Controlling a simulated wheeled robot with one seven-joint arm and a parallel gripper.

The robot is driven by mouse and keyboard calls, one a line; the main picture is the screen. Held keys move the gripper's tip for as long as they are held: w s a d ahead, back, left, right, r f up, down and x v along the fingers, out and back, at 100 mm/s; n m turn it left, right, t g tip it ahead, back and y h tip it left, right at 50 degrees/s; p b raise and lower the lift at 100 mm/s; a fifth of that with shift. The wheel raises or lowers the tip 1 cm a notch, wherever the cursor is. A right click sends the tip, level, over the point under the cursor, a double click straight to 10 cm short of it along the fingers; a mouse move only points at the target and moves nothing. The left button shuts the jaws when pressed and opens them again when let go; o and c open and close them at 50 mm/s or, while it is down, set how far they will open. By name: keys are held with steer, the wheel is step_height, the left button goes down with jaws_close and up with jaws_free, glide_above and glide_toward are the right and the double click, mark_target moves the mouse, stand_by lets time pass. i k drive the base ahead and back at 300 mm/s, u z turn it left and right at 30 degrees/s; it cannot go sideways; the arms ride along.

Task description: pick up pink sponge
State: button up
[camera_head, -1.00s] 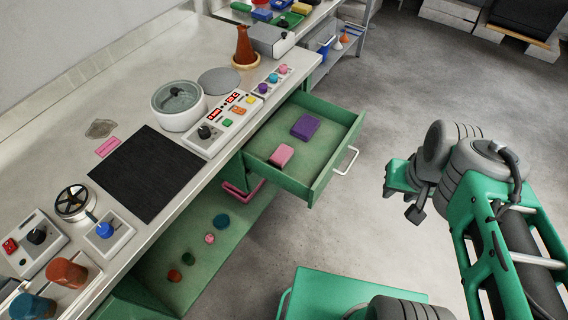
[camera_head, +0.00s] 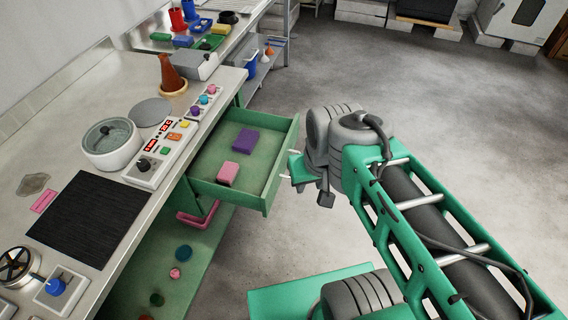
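The pink sponge (camera_head: 228,173) lies in the open green drawer (camera_head: 262,190), near its front left part. A purple sponge (camera_head: 246,141) lies behind it in the same drawer. My gripper (camera_head: 306,184) is in the air to the right of the drawer, beside its front panel and apart from the pink sponge. The gripper is small and seen at an angle, so its finger opening is not clear. Nothing shows held in it.
The counter left of the drawer holds a control panel (camera_head: 160,150), a white round bath (camera_head: 112,146), a black mat (camera_head: 87,219) and a brown flask (camera_head: 172,73). A lower shelf (camera_head: 190,270) holds several small round items. The floor right of the drawer is open.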

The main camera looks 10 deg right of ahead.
mark_target(227, 174)
steer(key=u, duration=1.4)
steer(key=i, duration=0.75)
steer(key=z, duration=0.05)
